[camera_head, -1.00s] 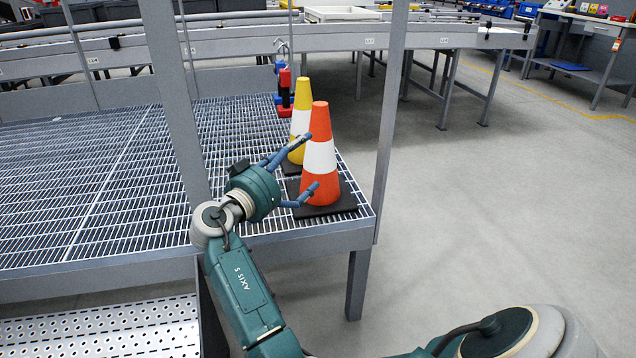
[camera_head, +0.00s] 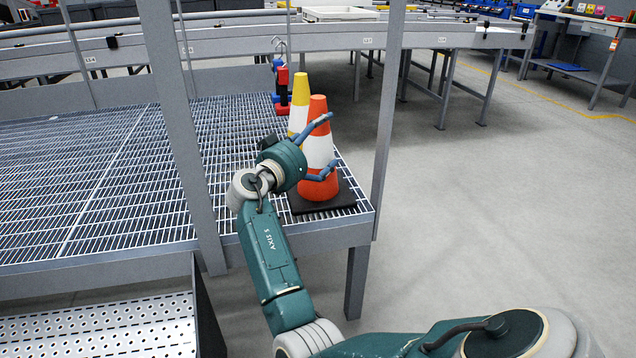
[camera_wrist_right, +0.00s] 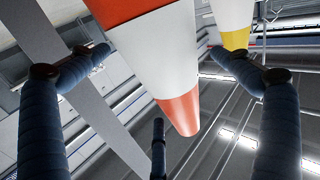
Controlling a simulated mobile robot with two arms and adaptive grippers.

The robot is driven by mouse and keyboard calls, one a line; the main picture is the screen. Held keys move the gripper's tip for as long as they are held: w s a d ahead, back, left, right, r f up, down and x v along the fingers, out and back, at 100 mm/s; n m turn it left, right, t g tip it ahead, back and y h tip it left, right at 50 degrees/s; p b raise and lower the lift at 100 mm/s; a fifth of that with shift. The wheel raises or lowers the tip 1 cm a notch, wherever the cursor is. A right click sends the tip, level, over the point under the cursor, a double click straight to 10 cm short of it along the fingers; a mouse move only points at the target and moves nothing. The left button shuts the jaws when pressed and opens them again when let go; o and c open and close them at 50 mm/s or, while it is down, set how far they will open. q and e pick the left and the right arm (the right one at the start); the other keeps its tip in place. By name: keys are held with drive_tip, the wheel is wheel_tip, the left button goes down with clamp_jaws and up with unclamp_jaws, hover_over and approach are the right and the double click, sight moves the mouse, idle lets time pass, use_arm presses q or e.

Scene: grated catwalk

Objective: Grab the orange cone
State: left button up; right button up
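The orange cone (camera_head: 317,152), with a white band and a black square base, stands upright at the front right corner of the grated platform. My right gripper (camera_head: 330,143) is open at the cone's left side, with its blue fingers spread around the cone's middle. In the right wrist view the cone (camera_wrist_right: 165,50) appears upside down between the spread fingers. I see no clear closed grip on it; whether a finger touches it I cannot tell. My left gripper is not in view.
A yellow cone (camera_head: 299,90) stands close behind the orange one, partly hidden. A red and blue object (camera_head: 282,92) is behind it. Grey posts (camera_head: 388,120) rise from the platform edge (camera_head: 300,240). Open floor (camera_head: 500,200) lies to the right.

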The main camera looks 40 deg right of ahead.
drive_tip(key=c, duration=1.7)
drive_tip(key=shift+r, duration=0.1)
drive_tip(key=shift+c, duration=1.4)
